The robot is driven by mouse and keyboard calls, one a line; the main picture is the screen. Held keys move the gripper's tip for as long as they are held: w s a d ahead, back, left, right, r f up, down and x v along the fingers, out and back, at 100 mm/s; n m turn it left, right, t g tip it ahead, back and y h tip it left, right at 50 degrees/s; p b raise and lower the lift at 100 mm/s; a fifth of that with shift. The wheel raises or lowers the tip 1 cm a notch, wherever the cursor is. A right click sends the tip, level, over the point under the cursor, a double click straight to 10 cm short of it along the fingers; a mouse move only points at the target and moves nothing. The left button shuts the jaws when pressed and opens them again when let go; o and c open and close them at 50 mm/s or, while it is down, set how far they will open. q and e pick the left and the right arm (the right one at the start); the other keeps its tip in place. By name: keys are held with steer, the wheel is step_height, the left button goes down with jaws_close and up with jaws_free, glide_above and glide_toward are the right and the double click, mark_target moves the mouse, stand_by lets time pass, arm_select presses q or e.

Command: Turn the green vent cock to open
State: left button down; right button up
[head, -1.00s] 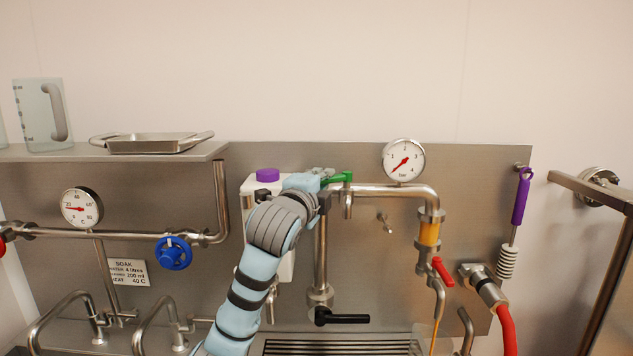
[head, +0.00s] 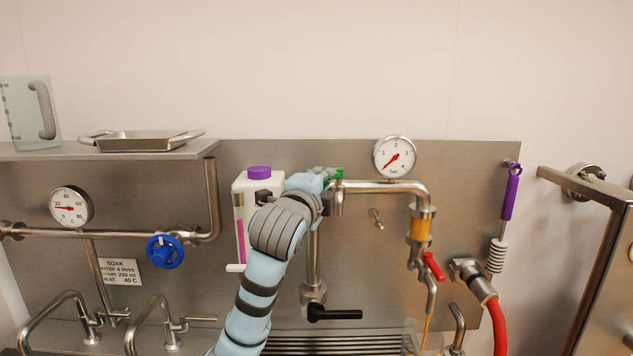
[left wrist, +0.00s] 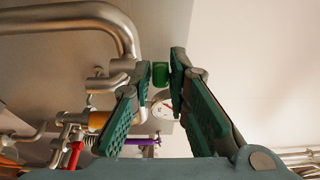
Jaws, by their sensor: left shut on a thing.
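The green vent cock (head: 338,174) sits on top of the steel pipe, left of the bar gauge. My left gripper (head: 326,175) reaches it from the left and is shut on its handle, partly hiding it. In the left wrist view the green handle (left wrist: 161,76) shows between the two dark fingertips. The handle looks short in the head view, so its exact angle is hard to tell. My right gripper is not in view.
The bar gauge (head: 395,157) stands close to the right of the cock. A white container with a purple cap (head: 259,173) is behind my left arm. A red-handled valve (head: 433,266), a black lever (head: 334,314) and a blue handwheel (head: 165,252) are lower down.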

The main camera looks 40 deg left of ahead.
arm_select(q)
steer(key=shift+w+d+f, duration=0.1)
steer(key=shift+d, duration=0.6)
steer(key=shift+w+d, duration=0.25)
steer(key=shift+d, duration=0.4)
steer(key=shift+w+d, duration=0.5)
steer(key=shift+d, duration=0.1)
steer(key=c, duration=1.5)
jaws_free()
steer(key=shift+w+d, duration=0.25)
steer(key=shift+w, duration=0.05)
steer(key=shift+s, duration=0.1)
